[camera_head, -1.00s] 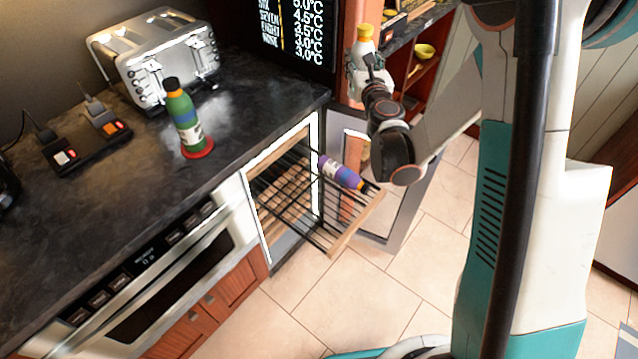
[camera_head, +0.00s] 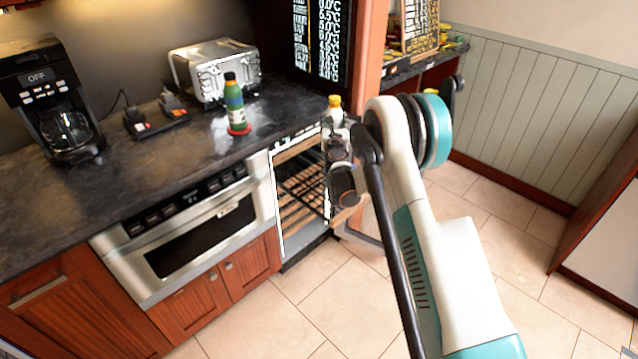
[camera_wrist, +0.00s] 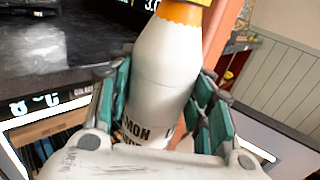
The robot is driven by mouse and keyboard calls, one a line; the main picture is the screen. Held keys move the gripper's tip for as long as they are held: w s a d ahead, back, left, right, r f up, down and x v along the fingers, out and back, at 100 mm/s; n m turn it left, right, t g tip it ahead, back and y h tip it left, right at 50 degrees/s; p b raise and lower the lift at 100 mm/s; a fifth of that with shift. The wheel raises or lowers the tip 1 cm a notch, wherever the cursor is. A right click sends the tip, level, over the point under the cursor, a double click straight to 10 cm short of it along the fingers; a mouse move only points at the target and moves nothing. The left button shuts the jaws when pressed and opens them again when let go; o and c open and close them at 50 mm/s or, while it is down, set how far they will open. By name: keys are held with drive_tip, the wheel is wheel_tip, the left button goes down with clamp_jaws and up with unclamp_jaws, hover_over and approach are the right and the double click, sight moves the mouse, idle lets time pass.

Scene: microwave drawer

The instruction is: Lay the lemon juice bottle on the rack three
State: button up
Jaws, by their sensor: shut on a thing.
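The lemon juice bottle (camera_wrist: 170,62) is white with an orange band near the top and dark lettering low on its body. My gripper (camera_wrist: 163,85) is shut on it, with a teal-padded finger on each side. In the head view its yellow-orange cap (camera_head: 335,101) shows above my gripper (camera_head: 334,118), held roughly upright beside the counter corner. The open wine cooler below has several wooden-slatted racks (camera_head: 299,200). I cannot tell which rack is number three.
A green bottle (camera_head: 234,104) stands on a red coaster on the counter (camera_head: 190,140), near a toaster (camera_head: 214,72). A coffee maker (camera_head: 55,105) is at left. A microwave drawer (camera_head: 185,228) is beside the cooler. Tiled floor (camera_head: 310,310) in front is clear.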

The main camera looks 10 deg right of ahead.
wheel_tip(320, 180, down, 19)
drive_tip(key=b, duration=0.6)
drive_tip(key=shift+f, duration=0.15)
drive_tip(key=o, duration=1.4)
drive_tip(key=shift+f, duration=0.15)
